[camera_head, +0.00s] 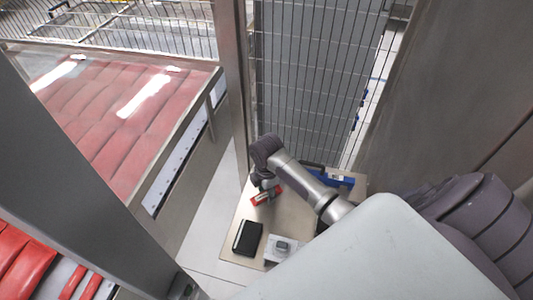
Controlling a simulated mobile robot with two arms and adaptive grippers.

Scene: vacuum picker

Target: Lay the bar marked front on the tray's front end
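My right arm comes in from the lower right and bends down over a beige table (235,215). Its gripper (265,186) is small and points down at a red and white piece (267,196). The two overlap in the picture, and I cannot tell whether the fingers touch or hold it. No front marking is readable, so I cannot tell which thing is the marked bar. A blue piece (341,180) shows at the table's far right, partly behind my arm; whether it belongs to the tray is unclear. My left gripper is not in view.
A black box (247,238) and a white block with a grey top (281,248) stand at the table's near side. A wire mesh fence (315,80) rises behind the table. A metal post (232,80) stands at the left. Red padded conveyor (110,105) lies beyond it.

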